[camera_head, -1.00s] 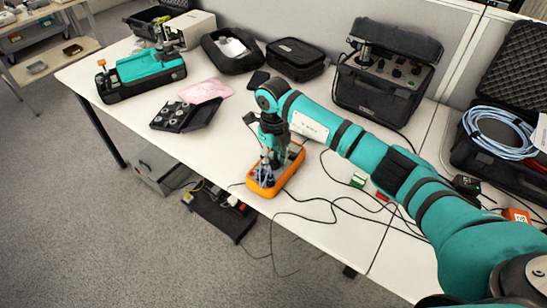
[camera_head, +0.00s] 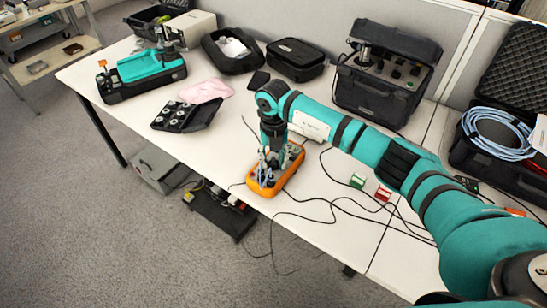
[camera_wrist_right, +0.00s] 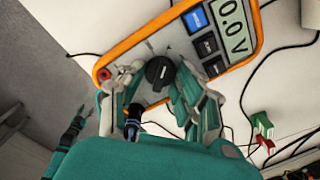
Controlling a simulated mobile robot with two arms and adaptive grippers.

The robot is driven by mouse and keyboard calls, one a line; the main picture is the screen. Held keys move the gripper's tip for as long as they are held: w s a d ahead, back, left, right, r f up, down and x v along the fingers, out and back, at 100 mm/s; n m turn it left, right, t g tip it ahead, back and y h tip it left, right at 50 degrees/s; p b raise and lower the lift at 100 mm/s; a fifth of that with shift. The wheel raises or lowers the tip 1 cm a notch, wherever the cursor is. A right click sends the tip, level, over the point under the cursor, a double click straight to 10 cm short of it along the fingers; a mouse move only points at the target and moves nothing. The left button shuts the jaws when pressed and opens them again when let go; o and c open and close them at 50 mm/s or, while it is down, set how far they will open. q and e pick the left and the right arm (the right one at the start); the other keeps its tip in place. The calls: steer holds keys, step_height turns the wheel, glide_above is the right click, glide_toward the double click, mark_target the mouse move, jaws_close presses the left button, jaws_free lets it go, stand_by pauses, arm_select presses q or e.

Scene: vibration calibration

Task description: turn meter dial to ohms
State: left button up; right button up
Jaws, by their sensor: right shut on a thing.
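The orange multimeter (camera_head: 292,165) lies on the white table near its front edge, under my right gripper (camera_head: 265,165). In the right wrist view, the meter (camera_wrist_right: 140,38) has a grey face and a display (camera_wrist_right: 234,30) reading about 0.0 V. Its round black dial (camera_wrist_right: 160,72) sits between the fingertips of my right gripper (camera_wrist_right: 160,80), which is shut on it. Plugged leads partly hide the meter's lower face. The dial markings are too small to read. My left gripper is out of view.
Black cables (camera_head: 330,205) run over the table right of the meter. A green block (camera_head: 357,181) and a red block (camera_head: 383,193) lie there. A black tray (camera_head: 185,117), a pink cloth (camera_head: 206,91) and an open black case (camera_head: 380,85) stand farther back.

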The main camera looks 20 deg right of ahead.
mark_target(274, 161)
stand_by(0.3)
steer(key=o, duration=1.2)
steer(key=shift+c, duration=0.2)
step_height(274, 161, up, 12)
steer(key=shift+c, duration=0.4)
